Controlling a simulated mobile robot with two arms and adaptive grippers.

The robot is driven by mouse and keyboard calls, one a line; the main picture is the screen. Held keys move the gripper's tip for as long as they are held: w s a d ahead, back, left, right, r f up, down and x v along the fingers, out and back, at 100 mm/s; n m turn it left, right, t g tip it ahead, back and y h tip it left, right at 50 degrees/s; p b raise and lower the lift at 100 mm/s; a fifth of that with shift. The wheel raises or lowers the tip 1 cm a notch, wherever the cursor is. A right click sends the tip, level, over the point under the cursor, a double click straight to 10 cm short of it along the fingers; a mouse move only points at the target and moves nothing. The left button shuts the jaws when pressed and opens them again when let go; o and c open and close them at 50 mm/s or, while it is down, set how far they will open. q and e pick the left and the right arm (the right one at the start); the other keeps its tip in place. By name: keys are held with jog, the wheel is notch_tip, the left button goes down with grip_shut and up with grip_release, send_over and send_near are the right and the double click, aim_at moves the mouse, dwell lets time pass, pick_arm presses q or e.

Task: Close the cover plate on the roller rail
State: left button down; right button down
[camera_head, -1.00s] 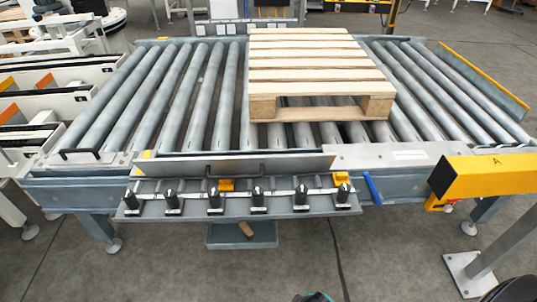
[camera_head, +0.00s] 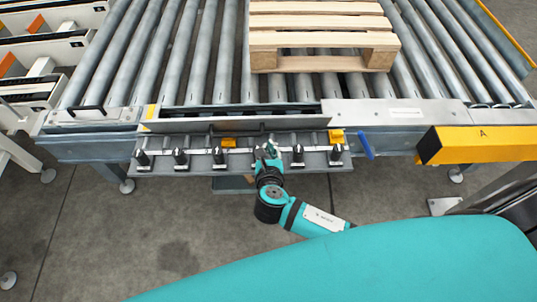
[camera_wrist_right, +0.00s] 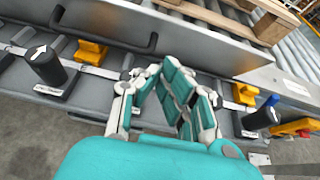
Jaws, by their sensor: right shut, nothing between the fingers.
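The cover plate (camera_head: 295,124) is a long grey metal strip on the near edge of the roller rail (camera_head: 205,70). It stands tilted up, with a dark open slot behind it. It also shows in the right wrist view (camera_wrist_right: 215,42), with a black bar handle (camera_wrist_right: 105,32) on its near face. My right gripper (camera_head: 267,151) is over the shelf of black knobs, just in front of the plate. In the right wrist view my gripper (camera_wrist_right: 163,66) is shut and empty, close below the plate, to the right of the handle. My left gripper is not in view.
A shelf with several black knobs (camera_head: 181,157) and two yellow blocks (camera_head: 337,136) runs along the front. A blue lever (camera_head: 366,145) and a yellow beam (camera_head: 480,144) are to the right. A wooden pallet (camera_head: 320,40) lies on the rollers.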

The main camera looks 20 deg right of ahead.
aim_at(267, 122)
jog(key=x, duration=0.4)
jog(key=shift+w+d+r, duration=0.2)
jog(key=shift+w+r, duration=0.05)
jog(key=shift+w, duration=0.3)
jog(key=shift+w+d+r, duration=0.2)
jog(key=shift+w+r, duration=0.05)
jog(key=shift+w, duration=0.3)
jog(key=shift+w+d+r, duration=0.2)
jog(key=shift+w, duration=0.45)
